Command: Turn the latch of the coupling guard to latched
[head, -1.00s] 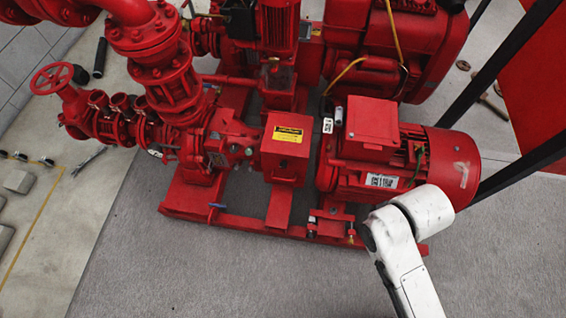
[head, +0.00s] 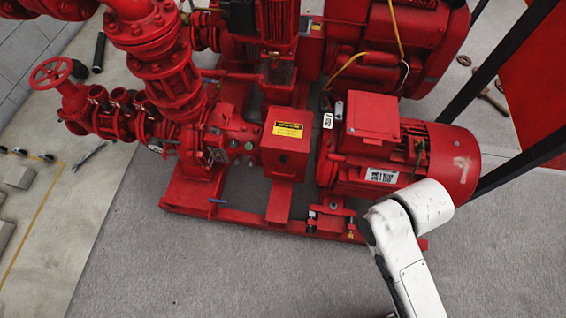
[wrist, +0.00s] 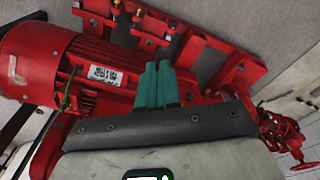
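The coupling guard (head: 285,160) is a red box with a yellow label on top, between the red pump on the left and the red motor (head: 440,165) on the right. I cannot make out its latch in the head view. In the wrist view my gripper (wrist: 158,68) shows two teal fingers side by side with almost no gap and nothing between them. The motor (wrist: 95,70) is to their left. The guard and its latch are not clearly identifiable in the wrist view, where my gripper's body covers the lower part. My gripper is outside the head view.
The red base frame (head: 240,220) runs under the pump and motor, with small fittings on its near edge. A red handwheel (head: 52,74) stands at the left. Dark slanted bars (head: 500,60) are at the right. Grey floor (head: 220,270) in front is clear.

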